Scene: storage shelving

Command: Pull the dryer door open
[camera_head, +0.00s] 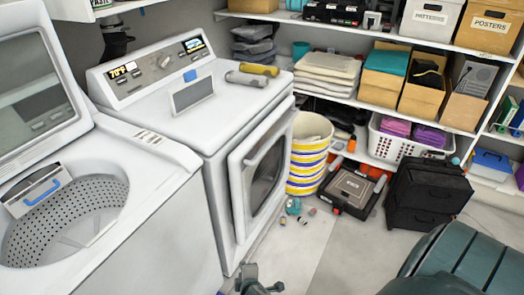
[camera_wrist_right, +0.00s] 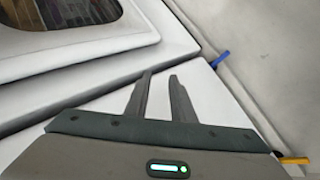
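The white dryer (camera_head: 225,120) stands in the middle of the head view. Its door (camera_head: 238,195) is on the front face, with a dark window in a raised white frame. The door looks shut or nearly so; I cannot make out a clear gap. The door also shows at the upper left of the right wrist view (camera_wrist_right: 90,55). My right gripper (camera_wrist_right: 160,76) is open and empty, with its two fingers a little apart, pointing at the white front near the door. A dark gripper, seemingly the same one, shows at the bottom of the head view (camera_head: 252,278). My left gripper is not in view.
An open top-loading washer (camera_head: 130,190) stands left of the dryer. Shelves (camera_head: 340,102) line the back. Some floor (camera_head: 345,255) before the dryer is clear.

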